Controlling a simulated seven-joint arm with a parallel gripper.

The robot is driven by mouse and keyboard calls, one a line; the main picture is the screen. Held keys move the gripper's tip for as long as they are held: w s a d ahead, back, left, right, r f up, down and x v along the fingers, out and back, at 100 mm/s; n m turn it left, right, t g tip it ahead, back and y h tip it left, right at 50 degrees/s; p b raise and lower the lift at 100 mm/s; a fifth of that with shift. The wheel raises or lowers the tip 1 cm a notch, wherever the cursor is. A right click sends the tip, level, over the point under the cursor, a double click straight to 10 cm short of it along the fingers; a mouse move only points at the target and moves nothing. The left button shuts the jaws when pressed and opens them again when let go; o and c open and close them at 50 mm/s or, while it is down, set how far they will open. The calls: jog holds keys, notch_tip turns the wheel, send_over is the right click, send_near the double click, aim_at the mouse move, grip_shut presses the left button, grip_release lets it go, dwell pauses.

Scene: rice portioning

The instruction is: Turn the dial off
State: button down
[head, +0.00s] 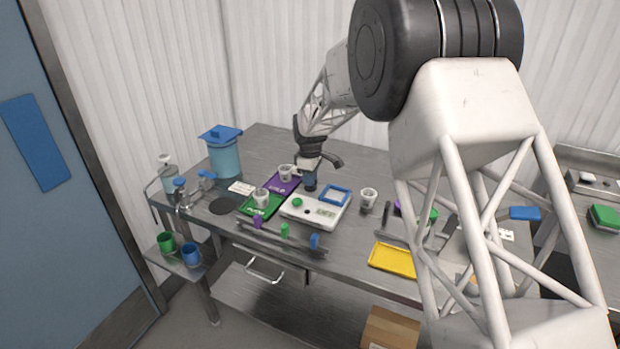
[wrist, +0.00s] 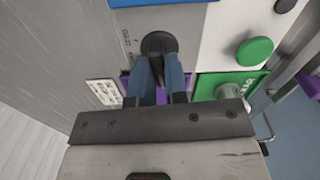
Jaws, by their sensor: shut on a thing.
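A black dial (wrist: 158,44) sits on a grey panel with small printed marks in the wrist view. My gripper (wrist: 160,72) has its two blue-grey fingers closed on the dial. In the head view my gripper (head: 310,184) reaches down at the back left corner of the white device (head: 313,214), and hides most of the dial there. The device carries a green knob (head: 297,202), also in the wrist view (wrist: 254,51), a blue-rimmed square tray (head: 335,195) and a small display. Which way the dial points cannot be told.
A purple mat (head: 291,182) and a green mat (head: 272,208), each with a white cup, lie left of the device. Another white cup (head: 368,197) stands to its right. A blue lidded container (head: 224,155) is at the back left.

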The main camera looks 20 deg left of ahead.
jog(key=shift+n, duration=1.3)
jog(key=c, duration=1.1)
grip_release()
jog(key=shift+c, duration=0.2)
jog(key=shift+r, duration=3.95)
